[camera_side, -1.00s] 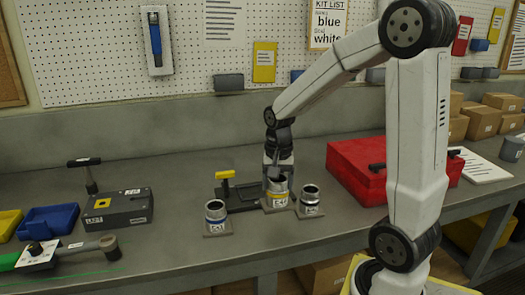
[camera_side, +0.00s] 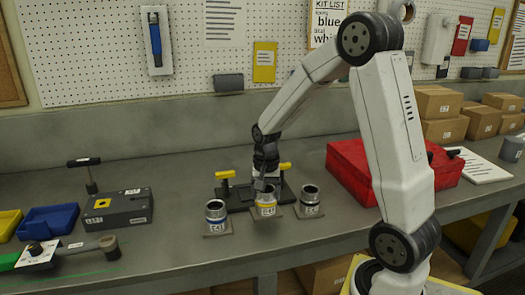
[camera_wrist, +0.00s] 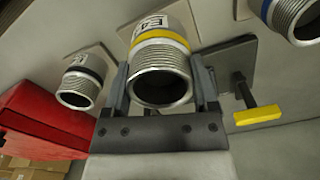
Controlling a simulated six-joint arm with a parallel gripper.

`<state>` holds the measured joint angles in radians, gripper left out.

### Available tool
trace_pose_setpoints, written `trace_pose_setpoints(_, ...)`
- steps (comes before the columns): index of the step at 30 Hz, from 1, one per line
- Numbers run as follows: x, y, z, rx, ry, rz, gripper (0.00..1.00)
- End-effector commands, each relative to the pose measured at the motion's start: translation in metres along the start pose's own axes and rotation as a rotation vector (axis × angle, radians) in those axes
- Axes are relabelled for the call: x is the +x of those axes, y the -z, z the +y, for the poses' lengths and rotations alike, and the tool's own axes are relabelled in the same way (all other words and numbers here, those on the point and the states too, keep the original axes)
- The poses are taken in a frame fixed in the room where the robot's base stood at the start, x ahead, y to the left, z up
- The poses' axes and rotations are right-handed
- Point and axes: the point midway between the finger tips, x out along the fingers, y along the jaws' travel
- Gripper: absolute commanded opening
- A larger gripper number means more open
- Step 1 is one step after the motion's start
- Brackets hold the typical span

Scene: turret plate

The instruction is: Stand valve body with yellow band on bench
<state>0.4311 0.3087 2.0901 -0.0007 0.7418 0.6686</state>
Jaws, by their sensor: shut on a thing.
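The valve body with the yellow band (camera_side: 265,207) is a silver threaded cylinder with a white label, upright at a grey square pad in the middle of the bench (camera_side: 150,240). My gripper (camera_side: 264,186) points down and is shut on it. In the wrist view the two fingers lie on either side of the valve body (camera_wrist: 160,72), near its yellow band. Its lower end is close to the pad; whether it touches is hard to tell.
A blue-banded valve body (camera_side: 215,216) stands close left, a dark-banded one (camera_side: 310,203) close right, each on a pad. Behind is a black fixture with yellow handles (camera_side: 225,176). A red case (camera_side: 350,172) lies right. Bench front is clear.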

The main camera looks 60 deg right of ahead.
Motion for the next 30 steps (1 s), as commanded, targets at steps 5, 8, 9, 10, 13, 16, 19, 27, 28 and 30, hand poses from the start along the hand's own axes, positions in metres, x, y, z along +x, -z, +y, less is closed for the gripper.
trace_pose_setpoints(5, 0.013, 0.003, -0.003, 0.0, 0.0, 0.0, 0.0)
trace_pose_setpoints(8, 0.024, 0.003, -0.003, 0.0, 0.0, 0.0, 0.0)
trace_pose_setpoints(9, 0.027, 0.003, -0.003, 0.0, 0.0, -0.001, 0.0)
trace_pose_setpoints(10, 0.029, 0.003, -0.003, 0.0, 0.0, 0.0, 0.0)
trace_pose_setpoints(13, 0.034, 0.003, -0.003, 0.0, 0.001, 0.002, 0.0)
trace_pose_setpoints(16, 0.034, 0.003, -0.003, 0.0, 0.002, 0.002, 0.0)
trace_pose_setpoints(19, 0.034, 0.003, -0.003, 0.0, 0.002, 0.002, 0.0)
trace_pose_setpoints(27, 0.038, 0.003, -0.003, 0.0, 0.001, 0.001, 0.0)
trace_pose_setpoints(28, 0.038, 0.003, -0.003, 0.0, 0.0, -0.001, 0.85)
trace_pose_setpoints(30, 0.038, 0.003, -0.003, 0.0, 0.0, 0.0, 1.0)
